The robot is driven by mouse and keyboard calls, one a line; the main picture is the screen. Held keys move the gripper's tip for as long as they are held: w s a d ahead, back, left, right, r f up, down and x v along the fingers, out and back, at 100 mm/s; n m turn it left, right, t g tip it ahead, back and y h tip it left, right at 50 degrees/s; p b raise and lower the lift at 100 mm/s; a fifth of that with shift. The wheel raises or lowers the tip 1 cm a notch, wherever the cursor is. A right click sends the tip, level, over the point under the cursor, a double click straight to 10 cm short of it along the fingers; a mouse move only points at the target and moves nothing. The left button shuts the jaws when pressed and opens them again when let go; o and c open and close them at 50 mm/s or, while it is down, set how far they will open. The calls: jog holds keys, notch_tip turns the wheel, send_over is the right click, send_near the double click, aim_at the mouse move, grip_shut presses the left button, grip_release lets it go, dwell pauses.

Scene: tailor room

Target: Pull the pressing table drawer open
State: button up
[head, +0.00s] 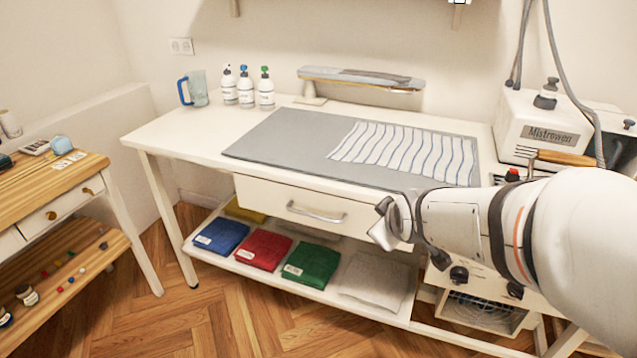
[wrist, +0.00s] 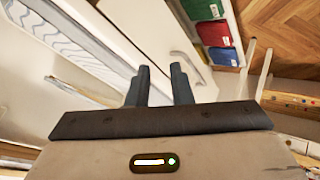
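The pressing table (head: 190,140) is white, with a shallow white drawer (head: 265,196) under its top. The drawer front looks flush with the table, so it appears shut. A silver bar handle (head: 317,212) is at the middle of the drawer front. My gripper (head: 381,222) is in front of the drawer's right part, to the right of the handle and apart from it in the picture. In the wrist view, my gripper's two dark fingers (wrist: 162,82) stand apart with an empty gap, pointing toward the white table front. My arm hides the drawer's right end.
A grey mat (head: 270,140) with striped cloth (head: 405,152) covers the top. Folded blue (head: 221,236), red (head: 263,250) and green (head: 311,263) cloths lie on the lower shelf. A wooden side table (head: 50,185) stands at left. Floor between the tables is clear.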

jog(key=w+a+f+n+t+y+b, duration=0.35)
jog(key=w+a+f+n+b, duration=0.25)
jog(key=w+f+b, duration=0.25)
jog(key=n+t+y+b, duration=0.2)
jog(key=n+y+b, duration=0.1)
jog(key=n+b, duration=0.25)
send_near(313, 216)
jog(key=w+f, duration=0.1)
jog(key=w, duration=0.2)
jog(key=shift+n, duration=0.45)
jog(key=x, duration=0.4)
jog(key=a+x, duration=0.1)
jog(key=x, duration=0.3)
jog(key=shift+s+r+b, duration=0.2)
jog(key=shift+s+b, duration=0.05)
jog(key=shift+b, duration=0.1)
grip_shut()
jog(key=shift+d, duration=0.1)
